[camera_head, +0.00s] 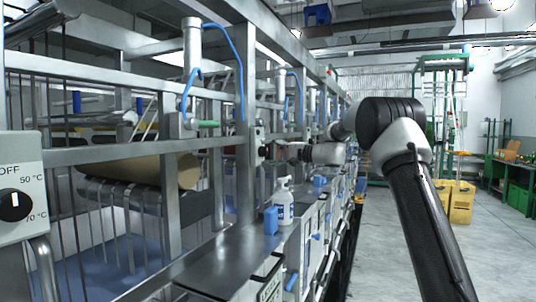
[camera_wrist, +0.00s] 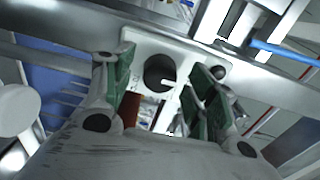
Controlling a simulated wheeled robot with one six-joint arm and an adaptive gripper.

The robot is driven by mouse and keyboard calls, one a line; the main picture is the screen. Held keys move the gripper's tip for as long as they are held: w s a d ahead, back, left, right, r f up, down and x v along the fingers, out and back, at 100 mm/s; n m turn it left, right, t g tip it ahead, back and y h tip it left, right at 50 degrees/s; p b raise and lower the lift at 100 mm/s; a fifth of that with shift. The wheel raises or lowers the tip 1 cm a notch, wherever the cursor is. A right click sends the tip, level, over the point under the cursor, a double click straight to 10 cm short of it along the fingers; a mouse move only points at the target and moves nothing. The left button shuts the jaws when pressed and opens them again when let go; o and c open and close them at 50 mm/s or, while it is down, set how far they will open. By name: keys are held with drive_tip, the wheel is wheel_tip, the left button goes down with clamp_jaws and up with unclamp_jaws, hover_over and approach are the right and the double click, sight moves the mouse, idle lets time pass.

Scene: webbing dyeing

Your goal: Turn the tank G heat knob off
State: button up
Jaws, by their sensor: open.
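A dark round knob (camera_wrist: 158,74) with a white pointer sits on a pale control box (camera_wrist: 145,48) in the wrist view. I cannot read any marks or a tank letter there. My gripper (camera_wrist: 165,80) is open, with its green-padded fingers to the left and right of the knob. I cannot tell whether they touch it. In the head view my gripper (camera_head: 274,151) is at a small box (camera_head: 259,138) on the frame of the tank row. That box's knob is too small to make out.
A nearer box (camera_head: 20,180) at the left edge carries a black knob (camera_head: 14,205) and the marks OFF, 50 °C and 70 °C. Metal rails surround the tanks.

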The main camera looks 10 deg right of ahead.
drive_tip(key=v, duration=1.1)
